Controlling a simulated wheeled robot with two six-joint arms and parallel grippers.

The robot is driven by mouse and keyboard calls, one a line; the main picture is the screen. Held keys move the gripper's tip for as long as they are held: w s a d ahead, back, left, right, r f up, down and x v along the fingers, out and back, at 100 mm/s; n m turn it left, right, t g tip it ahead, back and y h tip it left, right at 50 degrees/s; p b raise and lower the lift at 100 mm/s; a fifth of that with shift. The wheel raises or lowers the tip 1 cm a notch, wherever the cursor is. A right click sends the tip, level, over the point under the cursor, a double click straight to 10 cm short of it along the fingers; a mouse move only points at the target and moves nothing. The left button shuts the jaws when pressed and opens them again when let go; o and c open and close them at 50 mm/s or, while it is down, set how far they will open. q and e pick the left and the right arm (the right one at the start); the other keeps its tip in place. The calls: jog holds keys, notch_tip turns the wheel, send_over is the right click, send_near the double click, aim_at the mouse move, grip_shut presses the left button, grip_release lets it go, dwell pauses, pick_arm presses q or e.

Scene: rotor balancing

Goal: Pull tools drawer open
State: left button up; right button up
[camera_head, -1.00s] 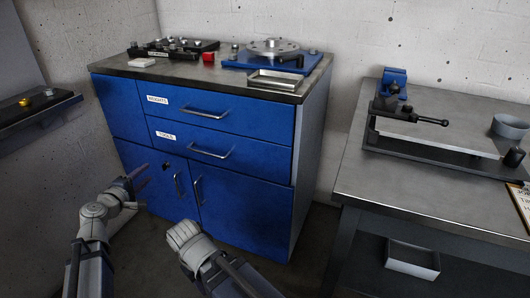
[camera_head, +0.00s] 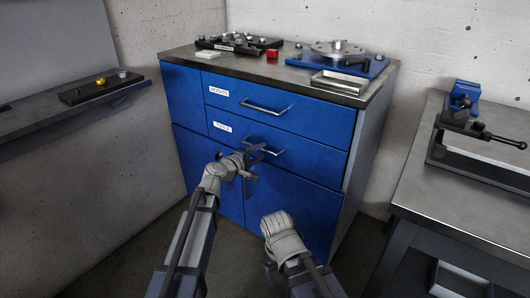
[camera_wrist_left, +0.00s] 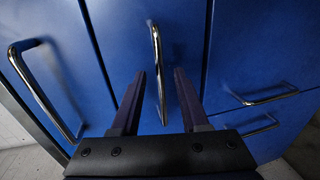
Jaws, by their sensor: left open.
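The tools drawer (camera_head: 310,148) is the blue second drawer of the cabinet, with a "TOOLS" label, and it is shut. Its silver bar handle (camera_head: 276,152) is partly covered by my left gripper (camera_head: 262,160). In the left wrist view, this handle (camera_wrist_left: 157,65) runs upright between the two fingers of my left gripper (camera_wrist_left: 159,80). The gripper is open, one finger on each side of the bar, with gaps showing. The fingers are not closed on it. My right arm's rounded wrist shows low in the head view; its jaws do not show.
The weights drawer (camera_head: 300,115) above is shut. Cabinet doors (camera_head: 290,200) with bar handles are below. The cabinet top holds a rotor stand (camera_head: 338,50), a metal tray (camera_head: 339,83) and a red block (camera_head: 272,54). A workbench (camera_head: 430,190) stands at right, a wall shelf (camera_head: 70,115) at left.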

aim_at(263, 150)
pick_arm(q)
jog(key=x, duration=0.3)
jog(key=shift+w, duration=0.1)
jog(key=shift+c, duration=0.2)
grip_shut()
dwell(1.2)
